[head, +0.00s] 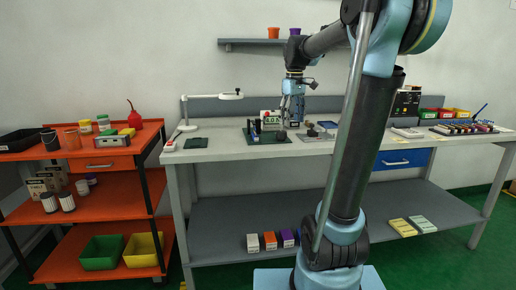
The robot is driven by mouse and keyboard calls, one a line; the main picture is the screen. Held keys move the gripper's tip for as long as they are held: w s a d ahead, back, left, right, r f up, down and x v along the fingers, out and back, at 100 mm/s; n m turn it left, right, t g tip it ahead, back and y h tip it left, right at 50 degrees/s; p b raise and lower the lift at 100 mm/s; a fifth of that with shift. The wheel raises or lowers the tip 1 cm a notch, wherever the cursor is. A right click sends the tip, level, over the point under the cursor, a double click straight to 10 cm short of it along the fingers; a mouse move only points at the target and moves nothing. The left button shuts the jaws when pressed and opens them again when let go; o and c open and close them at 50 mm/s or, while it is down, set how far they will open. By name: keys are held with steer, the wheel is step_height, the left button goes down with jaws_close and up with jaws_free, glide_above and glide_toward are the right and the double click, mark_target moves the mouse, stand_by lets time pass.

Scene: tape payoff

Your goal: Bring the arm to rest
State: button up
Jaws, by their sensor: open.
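My arm rises from its base at the lower right and bends over the workbench (230,154). My gripper (291,120) points down above the bench, over or close to a small fixture on a dark green mat (262,138). The gripper is open, and I see nothing held in it. At this size I cannot tell whether its fingers touch the fixture. A white box with dark lettering (270,116) stands just behind it. Part of the bench to the right is hidden behind my arm.
An orange shelf cart (120,155) with bins stands at the left. A white lamp (187,127) stands on the bench's left end. A grey wall shelf (255,42) holds two small pots above. Several coloured bins (460,113) stand at the right. The bench front left is fairly clear.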

steer(key=s+d+f+m, duration=0.2)
steer(key=s+f+m, duration=0.2)
steer(key=s+f, duration=0.9)
steer(key=s+d+f+m+t, duration=0.1)
steer(key=s+d+f+m, duration=0.1)
steer(key=s+f, duration=1)
steer(key=s+m, duration=0.1)
steer(key=s, duration=0.2)
steer(key=shift+d+f+m+t, duration=0.3)
steer(key=shift+d+f+m, duration=0.05)
steer(key=shift+d+m, duration=0.05)
steer(key=shift+w+f, duration=0.2)
steer(key=shift+w, duration=0.2)
steer(key=shift+c, duration=0.2)
